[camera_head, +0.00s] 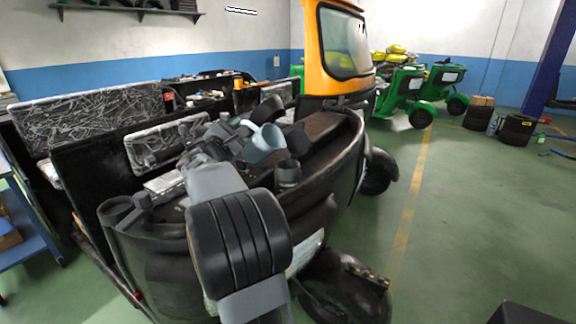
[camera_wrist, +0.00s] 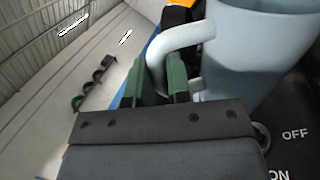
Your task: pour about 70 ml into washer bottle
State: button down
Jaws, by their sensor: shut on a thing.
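A light blue jug (camera_head: 261,146) is held above the cluttered black rickshaw body and looks tilted in the head view. In the wrist view the jug (camera_wrist: 258,55) is large and close, with its curved handle (camera_wrist: 186,36) at the green fingertips. My gripper (camera_wrist: 166,78) is shut on this handle. In the head view my gripper (camera_head: 240,134) is small and partly hidden by my arm. A dark cylinder with an open-looking top (camera_head: 288,173) stands just below and right of the jug; I cannot tell if it is the washer bottle. The jug's contents are hidden.
The rickshaw's curved rim (camera_head: 350,135) borders the work area on the right. Green floor (camera_head: 470,220) is open at right. Green rickshaws (camera_head: 405,90) stand behind.

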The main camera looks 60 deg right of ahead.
jog(key=shift+r, duration=0.1)
jog(key=n+p, duration=0.1)
jog(key=w+n+p, duration=0.1)
jog(key=shift+w+d+r+n+t+p, duration=0.1)
jog(key=shift+d+n+t+p, duration=0.1)
jog(key=shift+n+t+p, duration=0.1)
jog(key=w+f+n+y+p, duration=0.1)
jog(key=w+n+p, duration=0.1)
jog(key=p, duration=0.1)
jog(key=w+d+f+n+y+p, duration=0.1)
jog(key=w+f+n+p, duration=0.1)
jog(key=n+p, duration=0.1)
jog(key=w+d+f+n+y+p, duration=0.1)
jog(key=w+f+n+p, duration=0.1)
jog(key=n+p, duration=0.1)
jog(key=shift+d+f+t, duration=0.1)
jog(key=shift+f+t, duration=0.1)
jog(key=shift+t, duration=0.2)
jog(key=shift+f, duration=0.1)
dwell(2.6)
